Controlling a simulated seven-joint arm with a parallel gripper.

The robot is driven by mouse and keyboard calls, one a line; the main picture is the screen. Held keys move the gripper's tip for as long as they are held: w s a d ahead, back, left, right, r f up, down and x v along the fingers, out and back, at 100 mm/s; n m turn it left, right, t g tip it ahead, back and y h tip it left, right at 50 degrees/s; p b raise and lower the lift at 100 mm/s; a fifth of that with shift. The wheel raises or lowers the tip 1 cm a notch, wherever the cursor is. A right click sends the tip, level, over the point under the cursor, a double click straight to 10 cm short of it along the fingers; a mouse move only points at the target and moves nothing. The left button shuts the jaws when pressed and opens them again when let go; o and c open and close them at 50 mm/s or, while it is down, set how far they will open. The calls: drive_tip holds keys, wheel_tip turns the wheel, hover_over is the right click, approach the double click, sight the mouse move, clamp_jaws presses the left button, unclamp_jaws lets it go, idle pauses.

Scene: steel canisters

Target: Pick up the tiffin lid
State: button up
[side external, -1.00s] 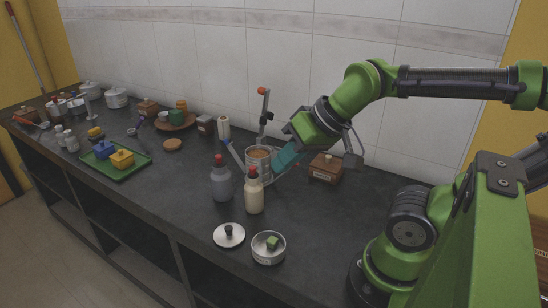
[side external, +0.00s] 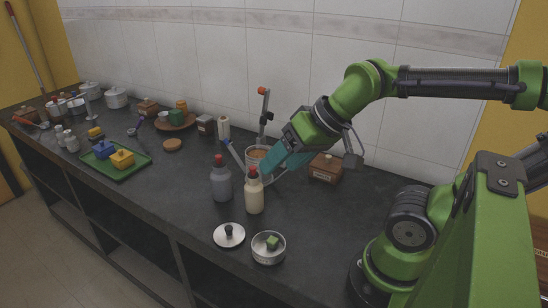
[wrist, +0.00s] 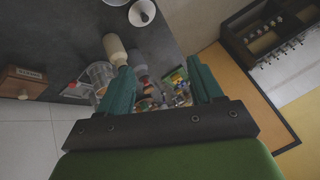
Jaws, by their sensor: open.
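The tiffin lid (side external: 229,236), a round silver disc with a black knob, lies on the dark counter near its front edge. In the wrist view the lid (wrist: 142,13) shows at the top. The open steel tiffin bowl (side external: 268,256) stands just right of it with a green cube (side external: 272,242) in it. My gripper (side external: 268,164) has teal fingers and is up behind the bottles, away from the lid. The wrist view shows its fingers (wrist: 162,80) spread apart, with nothing held between them.
A cream bottle (side external: 254,195) and a grey bottle (side external: 221,184), both red-capped, stand between my gripper and the lid. A clear container (side external: 256,154) is partly hidden by my fingers. A wooden box (side external: 326,169) stands behind. The counter right of the bowl is clear.

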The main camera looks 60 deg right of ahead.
drive_tip(key=o, duration=0.6)
drive_tip(key=m+g+h, duration=0.2)
drive_tip(key=m+g, duration=0.1)
drive_tip(key=g, duration=0.4)
hover_over(229, 228)
drive_tip(key=w, duration=0.1)
wheel_tip(229, 228, down, 19)
drive_tip(key=shift+w+d, duration=0.1)
drive_tip(key=shift+s+f, duration=0.25)
drive_tip(key=shift+f, duration=1.05)
drive_tip(key=shift+s+f, duration=0.25)
drive_tip(key=shift+f, duration=1.05)
